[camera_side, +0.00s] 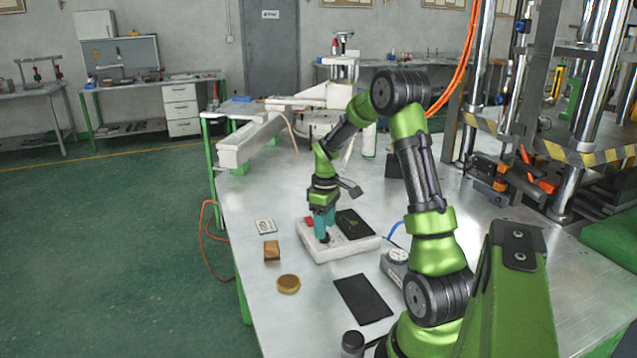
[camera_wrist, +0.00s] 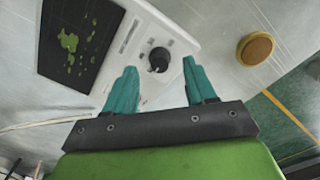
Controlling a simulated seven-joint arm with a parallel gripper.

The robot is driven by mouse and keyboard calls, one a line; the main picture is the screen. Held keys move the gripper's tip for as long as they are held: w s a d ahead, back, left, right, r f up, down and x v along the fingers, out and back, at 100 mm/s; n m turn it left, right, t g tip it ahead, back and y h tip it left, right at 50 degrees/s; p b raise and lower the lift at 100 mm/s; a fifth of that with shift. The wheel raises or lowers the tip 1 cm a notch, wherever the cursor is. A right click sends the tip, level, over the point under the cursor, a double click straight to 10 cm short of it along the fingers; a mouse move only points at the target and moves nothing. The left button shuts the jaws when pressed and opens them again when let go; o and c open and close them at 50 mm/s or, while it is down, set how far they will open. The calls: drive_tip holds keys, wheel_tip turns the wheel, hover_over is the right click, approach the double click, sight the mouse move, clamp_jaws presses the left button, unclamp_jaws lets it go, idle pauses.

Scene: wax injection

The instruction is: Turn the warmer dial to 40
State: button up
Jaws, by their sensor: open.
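The warmer (camera_side: 345,251) is a low white box on the metal table, with a black plate (camera_side: 355,224) on its top. In the wrist view the warmer (camera_wrist: 182,40) shows its black round dial (camera_wrist: 158,59), with small dark markings beside it that are too small to read. My gripper (camera_side: 323,228) points down over the dial end of the warmer. In the wrist view its two teal fingers (camera_wrist: 160,66) are spread, with the dial showing in the gap just beyond their tips. Contact with the dial cannot be told. The black plate (camera_wrist: 80,38) has green spots.
A gold disc (camera_side: 289,284), a brown block (camera_side: 271,251) and a small pale plate (camera_side: 265,226) lie left of the warmer. A black mat (camera_side: 363,299) lies in front, and a grey device (camera_side: 397,262) stands to the right. The table's left edge is nearby.

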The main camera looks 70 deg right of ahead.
drive_tip(key=shift+f, duration=1.25)
clamp_jaws()
